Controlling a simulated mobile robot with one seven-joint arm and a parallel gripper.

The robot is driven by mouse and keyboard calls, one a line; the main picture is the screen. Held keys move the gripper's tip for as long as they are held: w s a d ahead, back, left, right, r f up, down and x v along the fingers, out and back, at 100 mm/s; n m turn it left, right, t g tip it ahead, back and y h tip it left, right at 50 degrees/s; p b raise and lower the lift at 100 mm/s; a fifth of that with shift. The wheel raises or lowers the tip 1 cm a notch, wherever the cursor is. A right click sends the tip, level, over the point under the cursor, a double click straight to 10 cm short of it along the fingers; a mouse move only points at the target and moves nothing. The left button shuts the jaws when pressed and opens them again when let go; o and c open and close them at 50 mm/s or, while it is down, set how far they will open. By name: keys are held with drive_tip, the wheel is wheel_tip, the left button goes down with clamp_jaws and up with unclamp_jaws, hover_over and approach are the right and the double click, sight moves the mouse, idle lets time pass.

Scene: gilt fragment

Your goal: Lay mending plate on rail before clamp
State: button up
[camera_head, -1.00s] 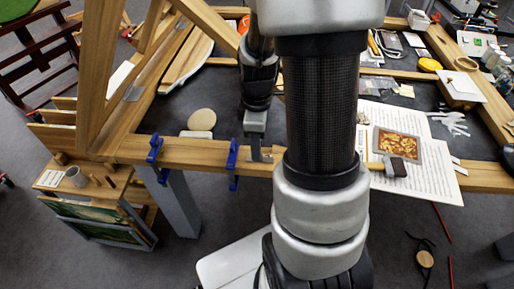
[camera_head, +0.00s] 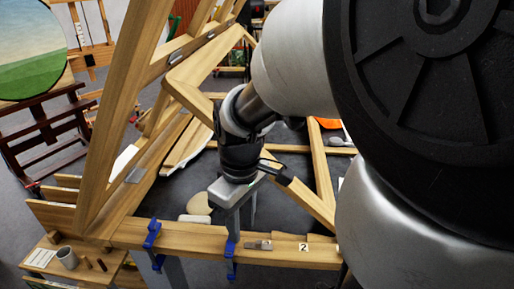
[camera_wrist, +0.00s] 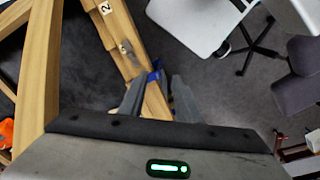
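The mending plate (camera_head: 258,245), small, flat and grey, lies on top of the wooden rail (camera_head: 190,239), right of the blue clamp (camera_head: 231,252) and beside a label marked 2. In the wrist view the plate (camera_wrist: 124,47) lies on the rail a little beyond the clamp (camera_wrist: 156,73). My gripper (camera_head: 241,228) points down over the rail near the clamp, left of the plate and apart from it. In the wrist view its fingers (camera_wrist: 158,82) are spread with no plate between them. The clamp shows near the fingertips; whether they touch it is unclear.
A second blue clamp (camera_head: 153,240) grips the rail further left. The label 2 (camera_head: 304,247) sits on the rail to the right. Wooden beams rise behind my gripper. A white chair (camera_wrist: 195,22) stands on the floor beyond the rail in the wrist view.

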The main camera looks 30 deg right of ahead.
drive_tip(key=s+a+r+m+t, duration=0.4)
drive_tip(key=s+r+m+t, duration=0.1)
drive_tip(key=r, duration=0.5)
drive_tip(key=shift+a+r, duration=0.2)
drive_tip(key=shift+r, duration=0.15)
drive_tip(key=shift+d, duration=0.1)
